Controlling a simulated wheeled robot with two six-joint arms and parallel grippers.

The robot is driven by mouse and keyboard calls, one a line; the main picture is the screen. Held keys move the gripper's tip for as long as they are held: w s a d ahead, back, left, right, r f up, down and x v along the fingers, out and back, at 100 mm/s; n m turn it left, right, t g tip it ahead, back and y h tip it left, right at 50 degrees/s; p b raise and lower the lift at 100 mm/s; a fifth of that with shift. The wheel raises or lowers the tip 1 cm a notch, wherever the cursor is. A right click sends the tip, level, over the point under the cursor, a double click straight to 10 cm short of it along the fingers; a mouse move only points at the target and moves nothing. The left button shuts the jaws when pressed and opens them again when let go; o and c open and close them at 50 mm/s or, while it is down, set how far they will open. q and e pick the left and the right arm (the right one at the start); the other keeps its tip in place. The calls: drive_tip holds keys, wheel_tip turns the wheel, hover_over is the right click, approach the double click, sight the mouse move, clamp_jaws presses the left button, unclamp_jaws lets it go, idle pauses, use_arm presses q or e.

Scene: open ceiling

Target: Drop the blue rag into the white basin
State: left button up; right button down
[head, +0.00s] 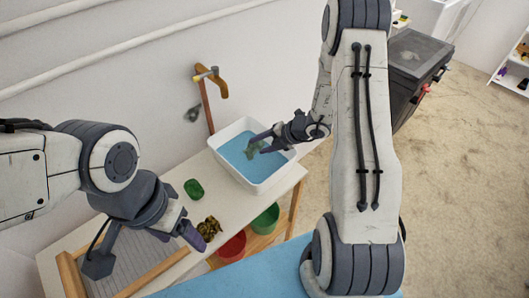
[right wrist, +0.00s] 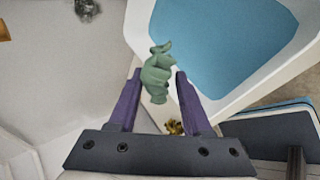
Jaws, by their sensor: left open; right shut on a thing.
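The white basin (head: 263,185) stands on the counter with flat blue water in it. It also shows in the right wrist view (right wrist: 138,30), at the upper right. My right gripper (head: 258,146) is over the basin in the head view, shut on a small crumpled rag (head: 250,151). The rag looks grey-green rather than clearly blue, and in the right wrist view it sits between the purple fingers (right wrist: 157,75). No other blue rag shows. My left gripper (head: 145,248) is open and empty, at the lower left near the counter's front.
A dark green lump (head: 194,189) and a brown-gold scrunched thing (head: 209,228) lie on the counter (head: 222,196) left of the basin. A red bucket (head: 232,247) and a green bucket (head: 265,219) stand below the counter.

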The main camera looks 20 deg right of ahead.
drive_tip(key=w+d+m+t, duration=0.1)
drive_tip(key=w+d+m, duration=0.1)
drive_tip(key=w, duration=0.4)
drive_tip(key=shift+h, duration=0.5)
drive_tip(key=f+b, duration=0.1)
drive_tip(key=f, duration=0.1)
drive_tip(key=f+b, duration=0.1)
drive_tip(key=b, duration=0.1)
drive_tip(key=f+b, duration=0.2)
drive_tip(key=shift+s+d+f, duration=0.2)
drive_tip(key=shift+d+f, duration=0.05)
drive_tip(key=shift+f, duration=0.05)
drive_tip(key=shift+c, duration=1.3)
unclamp_jaws()
drive_tip(key=v, duration=1)
drive_tip(key=shift+s+r+b, duration=0.15)
drive_tip(key=shift+s+b, duration=0.05)
drive_tip(key=shift+b, duration=0.1)
